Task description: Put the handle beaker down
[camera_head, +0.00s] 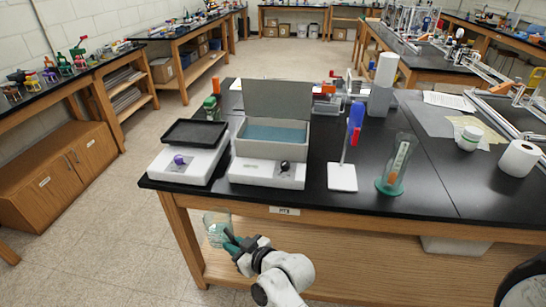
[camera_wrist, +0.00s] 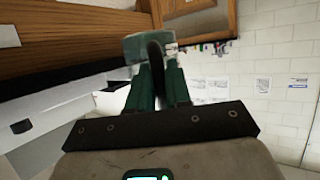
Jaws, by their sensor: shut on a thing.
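The handle beaker (camera_head: 216,227) is a clear, slightly greenish vessel at the lower middle-left of the head view. My gripper (camera_head: 233,242) is shut on it with green fingers, at the beaker's right side. They are in front of the black-topped table (camera_head: 420,207) and appear lower than its top in the picture. In the wrist view the beaker (camera_wrist: 133,46) shows beyond the green fingertips (camera_wrist: 158,75), with a dark curved piece between them. Its rim and contents cannot be made out clearly.
On the table stand a balance with a black tray (camera_head: 195,133), a lidded grey box (camera_head: 270,150), a white stand (camera_head: 342,177) and a green-based glass vessel (camera_head: 394,170).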

